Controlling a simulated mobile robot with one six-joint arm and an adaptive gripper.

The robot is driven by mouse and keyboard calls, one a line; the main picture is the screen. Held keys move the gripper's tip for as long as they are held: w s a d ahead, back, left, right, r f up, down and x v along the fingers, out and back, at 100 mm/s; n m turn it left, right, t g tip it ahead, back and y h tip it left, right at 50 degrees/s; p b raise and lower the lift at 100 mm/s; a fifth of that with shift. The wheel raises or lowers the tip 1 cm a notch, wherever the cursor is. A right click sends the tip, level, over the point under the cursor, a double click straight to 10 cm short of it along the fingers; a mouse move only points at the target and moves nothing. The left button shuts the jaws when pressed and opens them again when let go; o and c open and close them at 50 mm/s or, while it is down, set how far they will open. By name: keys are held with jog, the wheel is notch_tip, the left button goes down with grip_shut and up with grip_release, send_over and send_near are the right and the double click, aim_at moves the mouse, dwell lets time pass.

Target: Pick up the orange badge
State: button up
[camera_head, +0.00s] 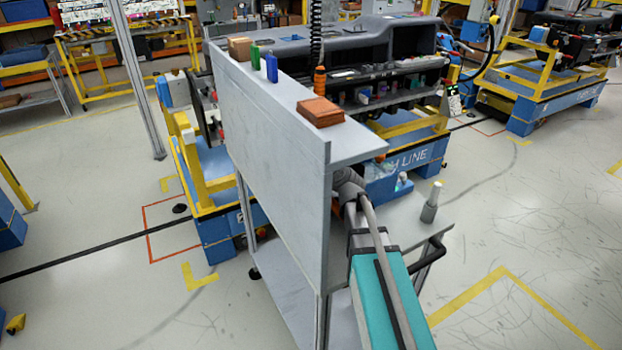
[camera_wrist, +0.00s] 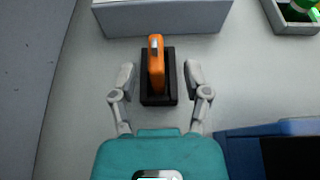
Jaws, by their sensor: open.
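In the wrist view an orange badge (camera_wrist: 156,68) with a small metallic clip at its top stands in a black holder (camera_wrist: 158,97) on a light grey surface. My gripper (camera_wrist: 158,78) is open, with one grey finger on each side of the holder and gaps between the fingers and the badge. I cannot tell how high the fingers are above the surface. In the head view the badge and the gripper's fingers are hidden behind the tall grey panel of the cart.
A grey box-like edge (camera_wrist: 162,17) lies just beyond the holder. A blue bin (camera_wrist: 270,150) is at the lower right, and a tray with a green item (camera_wrist: 295,14) is at the upper right. The cart's tall grey panel (camera_head: 265,135) stands left of my arm.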

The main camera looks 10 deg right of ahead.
dwell(0.3)
jog(key=shift+b+x, duration=0.9)
jog(key=shift+x, duration=1.75)
jog(key=shift+a+r, duration=0.15)
jog(key=shift+a, duration=0.05)
grip_shut()
